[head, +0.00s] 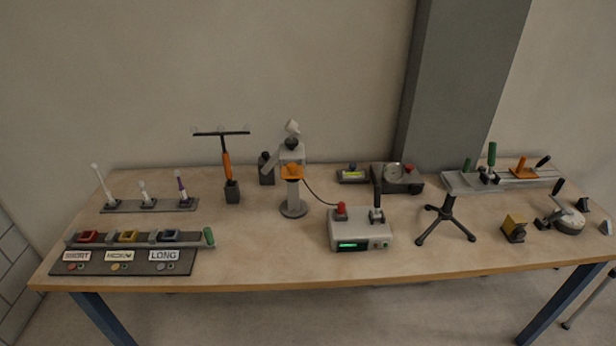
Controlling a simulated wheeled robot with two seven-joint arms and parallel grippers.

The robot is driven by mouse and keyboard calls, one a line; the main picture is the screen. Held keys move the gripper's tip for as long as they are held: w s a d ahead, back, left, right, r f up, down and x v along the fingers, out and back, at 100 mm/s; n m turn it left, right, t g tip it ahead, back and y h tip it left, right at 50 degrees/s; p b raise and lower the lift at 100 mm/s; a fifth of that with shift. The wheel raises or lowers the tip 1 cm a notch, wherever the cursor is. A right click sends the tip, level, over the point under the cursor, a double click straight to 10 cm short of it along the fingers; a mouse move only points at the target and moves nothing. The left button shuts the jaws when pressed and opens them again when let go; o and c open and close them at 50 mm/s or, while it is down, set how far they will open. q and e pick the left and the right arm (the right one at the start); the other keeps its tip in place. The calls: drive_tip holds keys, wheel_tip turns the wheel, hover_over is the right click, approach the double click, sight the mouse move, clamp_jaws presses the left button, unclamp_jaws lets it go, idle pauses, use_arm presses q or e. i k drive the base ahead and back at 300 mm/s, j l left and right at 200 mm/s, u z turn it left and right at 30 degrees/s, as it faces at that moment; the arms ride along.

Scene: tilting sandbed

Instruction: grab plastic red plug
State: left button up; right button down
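A small red piece that looks like the plastic red plug (341,209) sits upright on the top left of a grey box (361,241) with a green display, right of the table's middle. A dark cable runs from an orange-and-grey stand (293,190) down toward the red piece. Another small red knob (408,168) shows on a dark device (398,181) behind the box. Neither of my grippers shows in the head view.
A dark lever (377,199) rises on the box's right, near the red piece. A tripod stand (445,220) is to the right. A rack (150,205) and a dark labelled board (120,264) lie at left. The wooden table (265,255) is clear left of the box.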

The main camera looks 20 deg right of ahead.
sight(341, 209)
drive_tip(key=i+j+z, duration=0.6)
drive_tip(key=i+j, duration=0.2)
drive_tip(key=j, duration=0.15)
